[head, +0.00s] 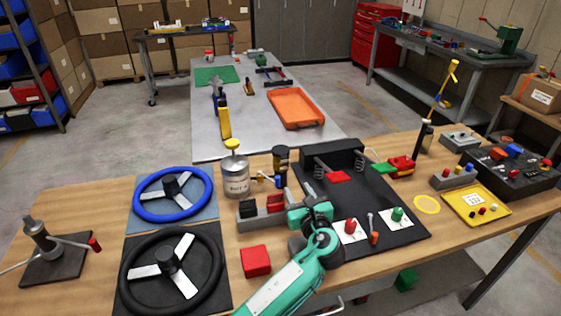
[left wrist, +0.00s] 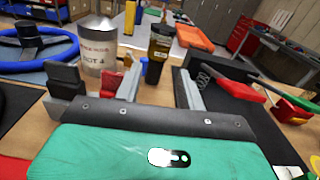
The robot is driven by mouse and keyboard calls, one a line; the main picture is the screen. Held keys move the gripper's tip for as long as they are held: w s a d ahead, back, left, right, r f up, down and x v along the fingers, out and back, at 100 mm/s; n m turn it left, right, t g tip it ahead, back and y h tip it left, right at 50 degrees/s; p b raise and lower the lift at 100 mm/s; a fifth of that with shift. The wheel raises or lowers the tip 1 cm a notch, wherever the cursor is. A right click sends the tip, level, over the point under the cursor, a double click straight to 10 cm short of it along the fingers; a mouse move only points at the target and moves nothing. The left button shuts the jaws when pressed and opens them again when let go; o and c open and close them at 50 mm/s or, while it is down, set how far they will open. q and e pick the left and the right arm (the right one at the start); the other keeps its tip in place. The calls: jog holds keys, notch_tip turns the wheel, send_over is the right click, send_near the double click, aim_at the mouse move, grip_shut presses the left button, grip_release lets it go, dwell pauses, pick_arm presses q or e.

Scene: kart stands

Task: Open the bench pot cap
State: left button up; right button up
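The bench pot (head: 236,182) is a silver can with a label, standing upright behind my left gripper. The gripper is apart from the pot. My right gripper is not in view.
A dark jar (head: 280,160) stands right of the pot. Blue (head: 143,203) and black (head: 125,281) steering wheels lie to the left. A red block (head: 256,260) sits near the front. A black mat (head: 400,238) with parts lies to the right.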

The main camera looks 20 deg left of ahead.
pick_arm(q)
jog(key=p, duration=0.2)
send_near(283, 155)
jog(key=x, duration=0.3)
jog(key=w+a, duration=0.1)
jog(key=w, duration=0.2)
jog(key=shift+a+f+m, duration=0.2)
jog(key=shift+a+m, duration=0.1)
jog(key=shift+a, duration=0.1)
jog(key=shift+w+a, duration=0.3)
jog(key=shift+w, duration=0.2)
jog(key=shift+s, duration=0.1)
grip_shut()
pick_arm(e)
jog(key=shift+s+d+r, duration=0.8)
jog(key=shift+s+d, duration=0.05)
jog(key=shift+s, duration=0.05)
